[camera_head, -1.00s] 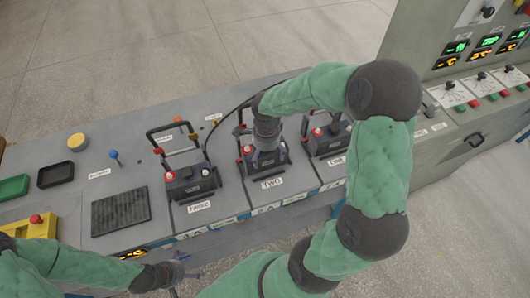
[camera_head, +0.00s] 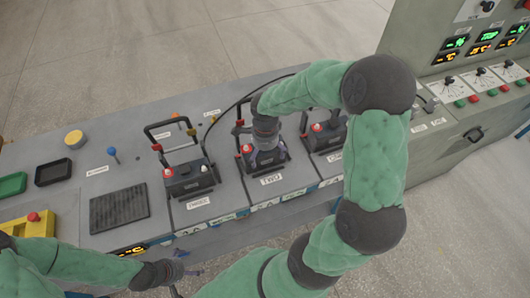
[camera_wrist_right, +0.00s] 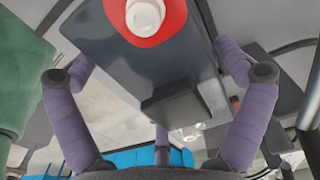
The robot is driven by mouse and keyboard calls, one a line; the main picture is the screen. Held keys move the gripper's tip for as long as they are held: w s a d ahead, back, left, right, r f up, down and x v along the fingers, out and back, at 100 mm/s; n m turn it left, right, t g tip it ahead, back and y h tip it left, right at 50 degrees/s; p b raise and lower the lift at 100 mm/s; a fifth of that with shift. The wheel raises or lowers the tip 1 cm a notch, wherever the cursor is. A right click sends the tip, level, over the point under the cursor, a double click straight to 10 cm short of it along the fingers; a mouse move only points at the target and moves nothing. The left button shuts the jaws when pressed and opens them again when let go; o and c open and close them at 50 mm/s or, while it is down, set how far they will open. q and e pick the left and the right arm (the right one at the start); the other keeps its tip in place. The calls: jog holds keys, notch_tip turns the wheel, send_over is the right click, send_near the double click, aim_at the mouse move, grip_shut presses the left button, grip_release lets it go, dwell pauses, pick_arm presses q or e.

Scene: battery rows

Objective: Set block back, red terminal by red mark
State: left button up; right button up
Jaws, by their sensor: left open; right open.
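Three dark blocks sit in a row of bays on the grey bench. The block at TWO (camera_head: 276,160) is partly covered by my right gripper (camera_head: 264,154), which is open just above it. Its red terminal (camera_head: 246,149) shows at its left end. In the right wrist view a dark block (camera_wrist_right: 120,55) lies between the spread purple fingers, with a red-ringed white terminal (camera_wrist_right: 145,18) at the top; no grip on it shows. The block at THREE (camera_head: 190,181) has a red terminal at left and a white one at right. My left gripper (camera_head: 182,268) is open and empty at the bench's front.
The block at ONE (camera_head: 326,137) stands right of TWO. Upright bar handles (camera_head: 168,127) and a black cable (camera_head: 222,115) rise behind the bays. A black ribbed pad (camera_head: 118,209), trays and a yellow box (camera_head: 36,225) are on the left. A control cabinet (camera_head: 450,90) stands at right.

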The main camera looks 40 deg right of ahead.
jog(key=shift+r, duration=0.15)
jog(key=shift+r, duration=0.4)
notch_tip(320, 180, up, 11)
jog(key=p, duration=0.3)
jog(key=shift+r, duration=0.1)
jog(key=shift+r+p, duration=0.1)
jog(key=shift+p, duration=0.25)
jog(key=shift+r+p, duration=1.25)
jog(key=shift+r, duration=0.5)
jog(key=shift+w+d+r+p, duration=0.1)
jog(key=shift+r+p, duration=0.25)
jog(key=shift+r, duration=0.2)
jog(key=shift+w+d+r+p, duration=0.1)
jog(key=shift+r+p, duration=0.2)
jog(key=shift+r, duration=0.2)
jog(key=c, duration=0.4)
jog(key=shift+o, duration=0.5)
jog(key=shift+s+a+r, duration=0.15)
jog(key=shift+r, duration=0.25)
jog(key=shift+o, duration=0.3)
jog(key=shift+f, duration=0.1)
